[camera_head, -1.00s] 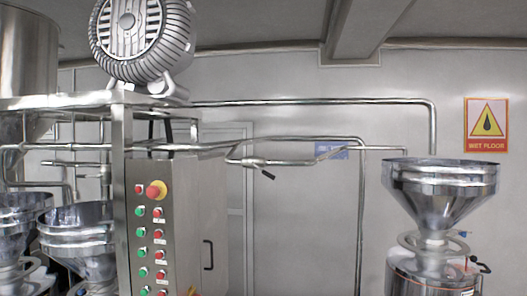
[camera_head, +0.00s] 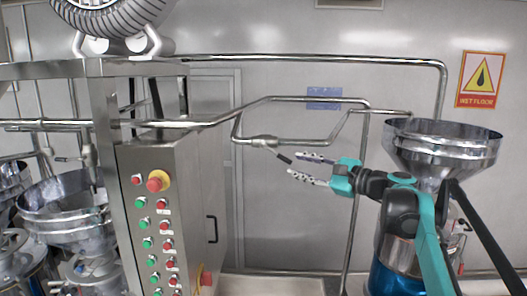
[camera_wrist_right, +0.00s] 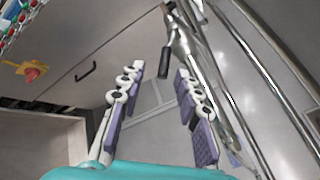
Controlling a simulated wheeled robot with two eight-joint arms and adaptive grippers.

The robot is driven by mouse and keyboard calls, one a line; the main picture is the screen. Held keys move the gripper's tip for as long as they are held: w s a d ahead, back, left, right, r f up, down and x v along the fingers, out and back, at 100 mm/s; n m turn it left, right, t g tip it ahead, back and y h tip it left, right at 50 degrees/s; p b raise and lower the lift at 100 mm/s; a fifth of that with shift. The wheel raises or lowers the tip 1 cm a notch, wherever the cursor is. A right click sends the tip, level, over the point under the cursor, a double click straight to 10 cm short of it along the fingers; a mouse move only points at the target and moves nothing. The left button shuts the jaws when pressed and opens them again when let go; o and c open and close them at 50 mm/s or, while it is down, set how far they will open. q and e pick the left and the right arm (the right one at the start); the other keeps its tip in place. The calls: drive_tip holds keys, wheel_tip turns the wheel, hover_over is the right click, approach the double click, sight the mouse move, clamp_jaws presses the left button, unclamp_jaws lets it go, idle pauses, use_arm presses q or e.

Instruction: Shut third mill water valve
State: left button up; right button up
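A water valve (camera_head: 262,141) with a dark lever handle (camera_head: 284,157) sits on the steel pipe loop behind the control cabinet. The handle slants down to the right. My right gripper (camera_head: 291,165) is open beside the handle in the head view, its fingers pointing left. In the right wrist view the gripper (camera_wrist_right: 152,90) is open with nothing between its pads; the valve body (camera_wrist_right: 181,43) and black handle (camera_wrist_right: 165,63) show beyond the fingertips. I cannot tell whether a finger touches the handle. My left gripper is not in view.
The steel control cabinet (camera_head: 196,180) with green and red buttons stands left of the gripper. A steel hopper (camera_head: 440,150) stands at the right, partly behind my right arm. A vertical pipe (camera_head: 357,200) runs near the gripper. More hoppers (camera_head: 70,205) stand at the left.

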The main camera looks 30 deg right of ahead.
sight(287, 159)
drive_tip(key=shift+s+d+r, duration=0.15)
drive_tip(key=shift+s+r, duration=0.05)
drive_tip(key=shift+r, duration=0.05)
drive_tip(key=p+x, duration=0.1)
drive_tip(key=x, duration=0.5)
drive_tip(key=shift+w+r+p, duration=0.1)
drive_tip(key=shift+w+p, duration=0.15)
drive_tip(key=shift+p, duration=0.15)
drive_tip(key=shift+w, duration=0.15)
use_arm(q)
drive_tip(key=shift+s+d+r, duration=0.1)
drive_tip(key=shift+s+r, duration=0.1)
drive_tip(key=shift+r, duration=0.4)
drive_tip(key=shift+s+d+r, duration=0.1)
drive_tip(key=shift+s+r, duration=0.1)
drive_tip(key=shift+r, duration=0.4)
use_arm(e)
clamp_jaws()
